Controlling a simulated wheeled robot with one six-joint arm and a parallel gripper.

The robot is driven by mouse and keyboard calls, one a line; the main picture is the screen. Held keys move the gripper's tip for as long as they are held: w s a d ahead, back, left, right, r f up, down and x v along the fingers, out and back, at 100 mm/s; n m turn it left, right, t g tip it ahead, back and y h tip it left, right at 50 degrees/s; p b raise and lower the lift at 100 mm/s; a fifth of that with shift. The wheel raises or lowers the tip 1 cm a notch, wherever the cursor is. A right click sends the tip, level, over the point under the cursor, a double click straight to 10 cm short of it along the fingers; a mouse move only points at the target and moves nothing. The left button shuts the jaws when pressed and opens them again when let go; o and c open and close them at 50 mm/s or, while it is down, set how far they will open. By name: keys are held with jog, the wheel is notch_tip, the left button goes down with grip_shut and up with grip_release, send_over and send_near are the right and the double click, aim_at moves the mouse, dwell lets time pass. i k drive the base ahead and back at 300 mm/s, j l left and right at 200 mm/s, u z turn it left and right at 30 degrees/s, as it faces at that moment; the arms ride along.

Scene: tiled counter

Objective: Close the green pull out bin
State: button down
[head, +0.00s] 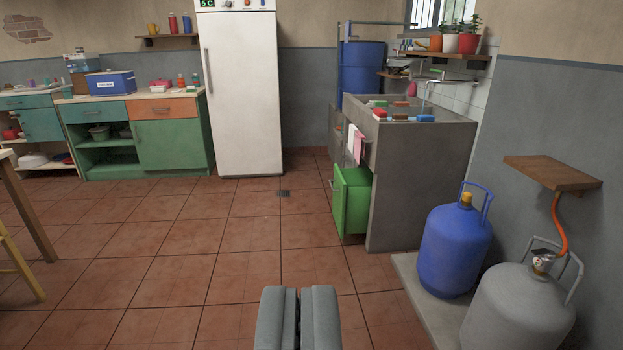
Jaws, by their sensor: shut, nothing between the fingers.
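The green pull out bin (356,203) sticks out from the front of the grey concrete sink counter (424,185), low down near the floor. Its bright green side and front panel show; its inside cannot be seen. My gripper (298,292) is at the bottom middle of the view, shut and empty, with its two grey fingers side by side. It is well short of the bin, which stands farther off and slightly to the right.
A blue gas cylinder (455,245) and a grey gas cylinder (520,312) stand on a low slab at the right. A wooden table leg (28,210) is at the left edge. The tiled floor (230,240) ahead is clear up to the white fridge (243,95).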

aim_at(365, 199)
jog(key=i, duration=2.6)
jog(key=i+l+u, duration=0.1)
jog(key=i, duration=1.2)
